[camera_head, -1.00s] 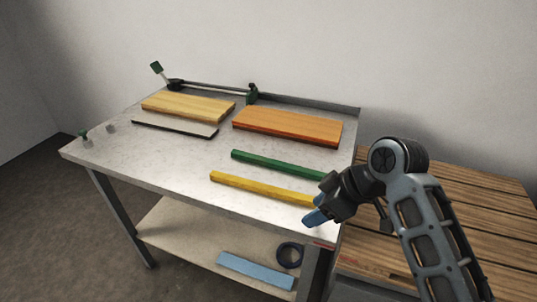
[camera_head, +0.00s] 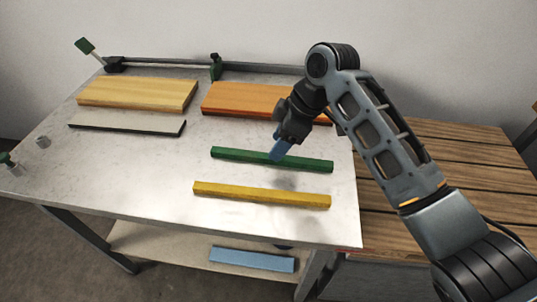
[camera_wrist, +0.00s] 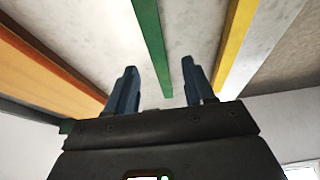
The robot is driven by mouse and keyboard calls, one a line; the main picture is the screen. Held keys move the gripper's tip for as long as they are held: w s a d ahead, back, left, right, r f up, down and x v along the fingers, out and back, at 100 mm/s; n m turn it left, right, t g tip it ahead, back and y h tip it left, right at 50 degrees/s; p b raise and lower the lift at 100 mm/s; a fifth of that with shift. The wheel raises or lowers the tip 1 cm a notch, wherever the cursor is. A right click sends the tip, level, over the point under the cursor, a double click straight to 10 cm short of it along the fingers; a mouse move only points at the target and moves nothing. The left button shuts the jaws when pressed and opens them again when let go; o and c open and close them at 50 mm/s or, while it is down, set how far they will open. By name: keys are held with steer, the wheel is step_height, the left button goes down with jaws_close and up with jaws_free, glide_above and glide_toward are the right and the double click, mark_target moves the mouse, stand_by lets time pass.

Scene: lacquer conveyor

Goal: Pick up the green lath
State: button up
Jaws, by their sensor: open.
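The green lath (camera_head: 235,155) is a long thin bar lying on the pale worktable, between the orange board and the yellow lath. My gripper (camera_head: 279,150) appears over the middle of the green lath in the head view, with its fingers hiding a small part of it. In the wrist view my gripper (camera_wrist: 164,85) is open with two blue fingers apart. There the green lath (camera_wrist: 150,38) runs down towards the gap between the fingers, nearer the left finger. Nothing is seen held.
The yellow lath (camera_head: 260,195) lies parallel in front of the green one. The orange board (camera_head: 235,97) is close behind it. A pale board (camera_head: 135,93) and a thin grey panel (camera_head: 125,125) lie to the left. A slatted wooden bench (camera_head: 455,160) stands at right.

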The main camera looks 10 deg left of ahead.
steer(key=shift+d+p+x, duration=0.2)
steer(key=shift+p+x, duration=0.15)
steer(key=shift+x, duration=2)
steer(key=shift+w+f, duration=0.1)
steer(key=shift+c, duration=0.5)
jaws_close()
